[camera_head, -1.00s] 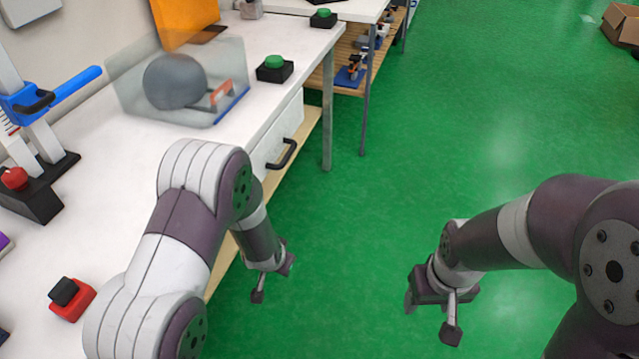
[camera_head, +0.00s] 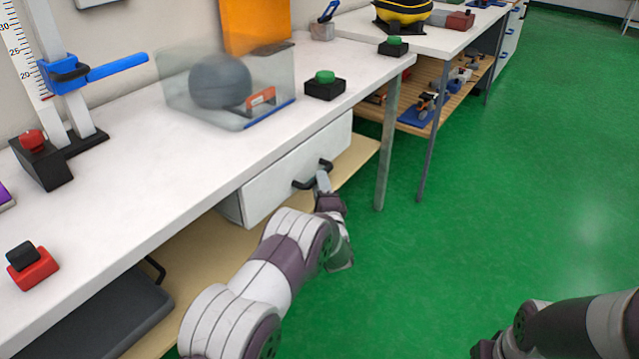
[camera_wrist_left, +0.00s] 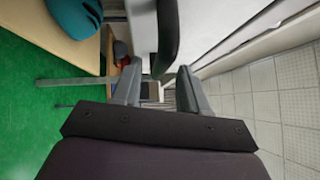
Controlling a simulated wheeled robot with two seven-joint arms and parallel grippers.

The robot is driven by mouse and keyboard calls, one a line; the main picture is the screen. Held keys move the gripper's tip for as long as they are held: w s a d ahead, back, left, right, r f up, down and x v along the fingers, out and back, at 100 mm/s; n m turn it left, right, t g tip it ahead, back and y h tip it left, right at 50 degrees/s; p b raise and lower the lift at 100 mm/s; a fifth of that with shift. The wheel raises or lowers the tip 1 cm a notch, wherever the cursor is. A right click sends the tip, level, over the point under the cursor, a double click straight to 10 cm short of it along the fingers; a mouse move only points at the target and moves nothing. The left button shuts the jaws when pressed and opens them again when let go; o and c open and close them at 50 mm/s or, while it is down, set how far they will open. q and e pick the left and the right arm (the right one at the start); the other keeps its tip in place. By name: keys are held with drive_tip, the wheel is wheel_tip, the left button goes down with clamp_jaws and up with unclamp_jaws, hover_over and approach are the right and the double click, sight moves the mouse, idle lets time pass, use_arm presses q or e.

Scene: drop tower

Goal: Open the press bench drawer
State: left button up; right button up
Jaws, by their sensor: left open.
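The white press bench drawer (camera_head: 275,190) hangs under the bench top and looks closed, its front roughly in line with the bench edge.
The white bench top (camera_head: 150,180) is above the drawer, with a lower wooden shelf (camera_head: 205,248) holding a dark case (camera_head: 115,315). A metal bench leg (camera_head: 387,150) stands right of the drawer. The green floor (camera_head: 520,190) in front is clear.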

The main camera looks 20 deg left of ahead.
use_arm(q)
drive_tip(key=x, duration=0.2)
drive_tip(key=shift+w+a+f+b, duration=0.1)
drive_tip(key=shift+w+a+b, duration=0.05)
drive_tip(key=shift+w+b, duration=0.2)
drive_tip(key=shift+w+a+r, duration=0.2)
drive_tip(key=shift+w, duration=0.15)
